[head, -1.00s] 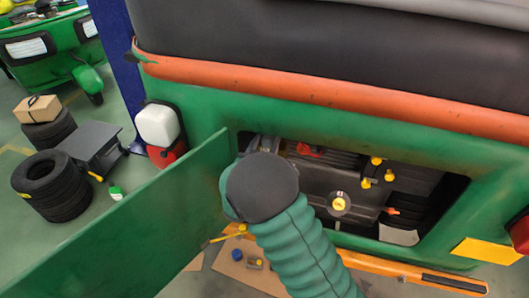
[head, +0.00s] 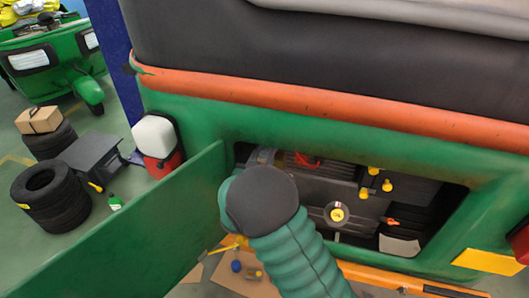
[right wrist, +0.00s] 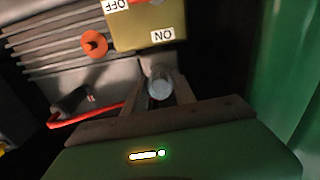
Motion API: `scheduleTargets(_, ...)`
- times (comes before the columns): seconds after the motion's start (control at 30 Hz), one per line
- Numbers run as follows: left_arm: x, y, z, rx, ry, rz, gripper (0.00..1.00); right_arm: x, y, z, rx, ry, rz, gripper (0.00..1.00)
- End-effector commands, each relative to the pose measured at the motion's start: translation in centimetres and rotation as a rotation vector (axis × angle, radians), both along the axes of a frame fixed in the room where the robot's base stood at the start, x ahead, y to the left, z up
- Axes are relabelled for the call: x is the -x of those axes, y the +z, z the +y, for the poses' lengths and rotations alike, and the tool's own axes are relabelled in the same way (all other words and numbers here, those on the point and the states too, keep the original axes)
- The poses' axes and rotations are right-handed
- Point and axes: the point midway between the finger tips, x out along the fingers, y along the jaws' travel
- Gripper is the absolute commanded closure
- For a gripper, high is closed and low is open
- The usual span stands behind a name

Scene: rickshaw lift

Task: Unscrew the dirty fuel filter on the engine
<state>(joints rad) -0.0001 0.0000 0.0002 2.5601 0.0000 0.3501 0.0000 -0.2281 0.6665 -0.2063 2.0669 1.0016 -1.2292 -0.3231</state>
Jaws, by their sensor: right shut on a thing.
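The engine (head: 350,195) sits in the open rear bay of the green vehicle. My right arm reaches into the left part of this bay in the head view and hides its gripper there. In the right wrist view my right gripper (right wrist: 158,104) is shut on a small, pale, cylindrical fuel filter (right wrist: 160,82). The fingers stand on either side of it. Its lower part is in shadow, so I cannot tell how dirty it is or how it sits in its mount. My left gripper is not in view.
An olive-yellow box marked ON and OFF (right wrist: 150,27) is just above the filter. An orange knob (right wrist: 95,44) and a red cable (right wrist: 90,117) are to its left. The open green panel (head: 130,235) stands left of the bay. Tyres (head: 52,195) are on the floor.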

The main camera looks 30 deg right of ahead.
Motion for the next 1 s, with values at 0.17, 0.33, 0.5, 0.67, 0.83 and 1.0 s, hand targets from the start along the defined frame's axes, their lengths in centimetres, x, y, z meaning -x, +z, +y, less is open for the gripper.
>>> scheduleTargets(0.17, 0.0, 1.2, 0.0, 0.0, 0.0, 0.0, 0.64, 0.0, 0.3, 0.0, 0.05, 0.001, 0.06, 1.0)
scheduleTargets(0.33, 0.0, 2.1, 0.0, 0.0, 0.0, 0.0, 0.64, -0.1, 0.3, 0.0, 0.1, 0.002, 0.117, 1.0)
scheduleTargets(0.5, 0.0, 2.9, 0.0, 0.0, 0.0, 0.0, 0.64, -0.1, 0.3, -0.1, 0.152, 0.001, 0.176, 1.0)
scheduleTargets(0.67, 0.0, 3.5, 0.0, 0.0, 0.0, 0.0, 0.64, -0.1, 0.3, -0.1, 0.19, 0.001, 0.219, 1.0)
scheduleTargets(0.83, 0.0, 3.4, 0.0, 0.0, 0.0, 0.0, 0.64, -0.1, 0.1, -0.1, 0.199, 0.001, 0.227, 1.0)
scheduleTargets(1.0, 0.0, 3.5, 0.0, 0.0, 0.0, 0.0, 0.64, -0.1, 0.2, -0.1, 0.2, 0.0, 0.229, 1.0)
